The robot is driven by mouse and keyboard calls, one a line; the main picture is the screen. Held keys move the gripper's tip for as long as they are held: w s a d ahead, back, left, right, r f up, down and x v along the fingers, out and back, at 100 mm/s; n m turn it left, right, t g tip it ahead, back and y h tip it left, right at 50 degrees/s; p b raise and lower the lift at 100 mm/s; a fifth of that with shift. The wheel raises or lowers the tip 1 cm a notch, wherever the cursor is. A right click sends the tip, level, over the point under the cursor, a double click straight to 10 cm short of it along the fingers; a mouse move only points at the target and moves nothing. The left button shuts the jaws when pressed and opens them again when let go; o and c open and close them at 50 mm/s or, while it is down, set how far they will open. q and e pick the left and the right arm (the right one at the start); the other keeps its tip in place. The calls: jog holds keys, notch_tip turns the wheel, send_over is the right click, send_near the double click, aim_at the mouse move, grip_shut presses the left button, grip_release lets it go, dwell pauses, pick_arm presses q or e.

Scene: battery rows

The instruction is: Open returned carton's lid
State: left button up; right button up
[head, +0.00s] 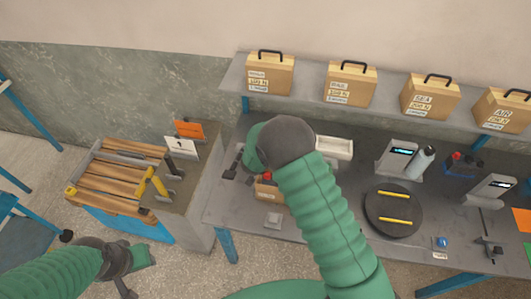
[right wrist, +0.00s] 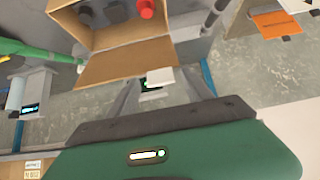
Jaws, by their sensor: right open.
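A brown carton (right wrist: 160,33) shows at the top of the right wrist view. Its top is open there, with dark round items and a red one (right wrist: 146,9) inside. A brown flap (right wrist: 125,65) spreads outward from its near edge. In the head view only a small part of the carton (head: 265,193) shows beside my right arm. My right gripper (right wrist: 162,92) is open and apart from the flap, with a small white piece (right wrist: 160,76) seen between its fingers. My left gripper (head: 134,272) is low at left, away from the carton; its jaws are unclear.
A white tray (head: 333,148) stands behind my right arm. A black round plate (head: 393,210) with yellow bars and a bottle (head: 422,160) are to the right. Several labelled boxes line the shelf (head: 390,118). A wooden slatted crate (head: 82,192) stands left.

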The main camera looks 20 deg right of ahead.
jog(key=v, duration=1.6)
jog(key=shift+s+a+r, duration=0.2)
jog(key=shift+c, duration=0.2)
